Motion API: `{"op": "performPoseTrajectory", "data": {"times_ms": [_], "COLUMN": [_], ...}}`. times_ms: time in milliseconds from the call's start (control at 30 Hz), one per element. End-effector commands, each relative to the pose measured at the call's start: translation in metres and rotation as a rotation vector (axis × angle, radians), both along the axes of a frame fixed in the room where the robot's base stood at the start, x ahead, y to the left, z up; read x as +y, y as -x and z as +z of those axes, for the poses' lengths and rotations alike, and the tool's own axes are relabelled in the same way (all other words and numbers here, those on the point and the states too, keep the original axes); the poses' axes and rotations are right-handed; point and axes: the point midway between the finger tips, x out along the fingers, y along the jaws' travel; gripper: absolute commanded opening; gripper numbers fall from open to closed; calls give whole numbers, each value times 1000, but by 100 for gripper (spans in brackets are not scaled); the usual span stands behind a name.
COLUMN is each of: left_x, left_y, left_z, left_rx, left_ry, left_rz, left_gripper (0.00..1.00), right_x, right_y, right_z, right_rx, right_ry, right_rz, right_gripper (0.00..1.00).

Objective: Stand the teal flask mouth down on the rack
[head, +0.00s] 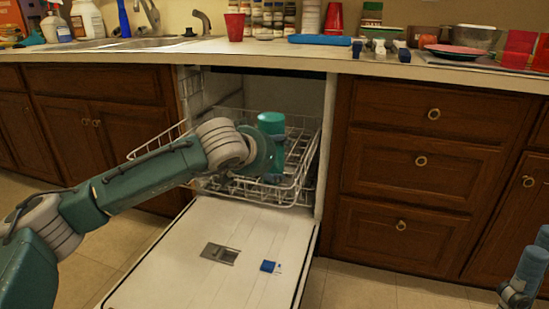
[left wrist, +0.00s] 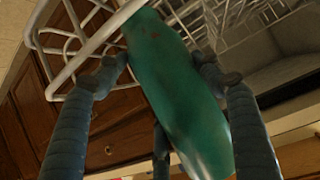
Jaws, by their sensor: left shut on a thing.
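The teal flask (head: 271,123) stands near upright in the head view, over the pulled-out white wire rack (head: 303,180) of the dishwasher. Its mouth cannot be made out. In the left wrist view the flask (left wrist: 175,85) fills the middle, with the fingers of my left gripper (left wrist: 165,75) shut around it. White rack wires (left wrist: 58,62) show close behind its far end; I cannot tell whether they touch. In the head view my wrist and the flask hide most of the left fingers. My right gripper (head: 520,285) shows only partly at the lower right corner.
The counter (head: 210,46) above holds a red cup (head: 235,27), a blue roll-like thing (head: 320,40), bowls and jars. Drawers (head: 415,165) stand to the right.

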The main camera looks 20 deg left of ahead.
Motion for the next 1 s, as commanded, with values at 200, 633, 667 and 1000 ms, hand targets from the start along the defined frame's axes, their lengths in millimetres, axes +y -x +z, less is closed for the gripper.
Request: {"op": "performPoseTrajectory", "data": {"times_ms": [200,633,667,1000], "left_x": [0,1,2,11], "left_y": [0,8,11,69], "left_z": [0,2,5,45], "left_rx": [-2,2,1,-7], "left_ry": [0,0,0,-1], "left_rz": [0,-2,-1,-1], "left_gripper": [89,89,89,89], "right_x": [0,-1,-1,0], "right_y": [0,0,0,0], "right_z": [2,1,1,1], "right_rx": [-7,-3,-3,-3], "right_ry": [0,-5,-5,-3], "right_rz": [-1,-3,-3,-1], "right_gripper": [29,29,29,29]}}
